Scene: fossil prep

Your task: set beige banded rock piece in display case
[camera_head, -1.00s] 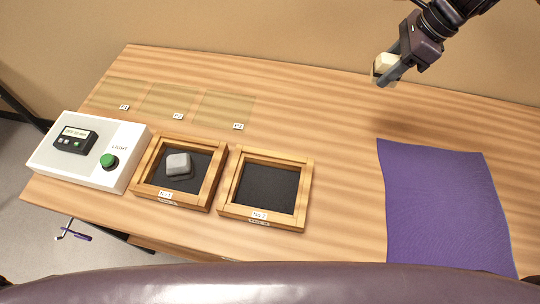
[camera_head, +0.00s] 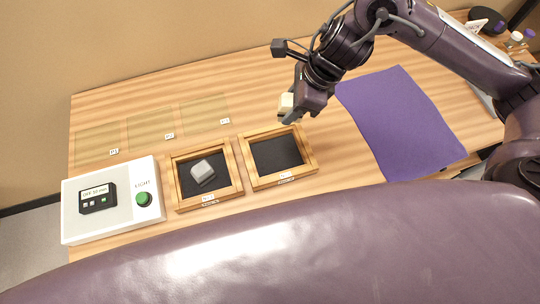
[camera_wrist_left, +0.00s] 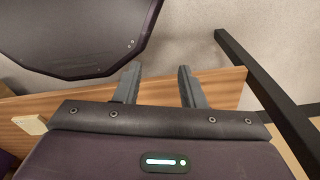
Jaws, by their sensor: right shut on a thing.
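The beige rock piece (camera_head: 286,102) is held between the fingers of my right gripper (camera_head: 289,112), above the table and just behind the right-hand display case. Any bands on it are too small to tell. The right-hand wooden display case (camera_head: 243,159) has a dark, empty floor. The left-hand display case (camera_head: 175,182) holds a grey rock piece (camera_head: 203,171). My left gripper (camera_wrist_left: 157,88) shows only in the left wrist view, with its fingers apart and nothing between them, near a table edge.
A white control box (camera_head: 70,218) with a green button (camera_head: 143,199) stands left of the cases. Several marked squares (camera_head: 151,129) lie behind them. A purple cloth (camera_head: 400,120) lies to the right. Bottles (camera_head: 515,39) stand at the far right corner.

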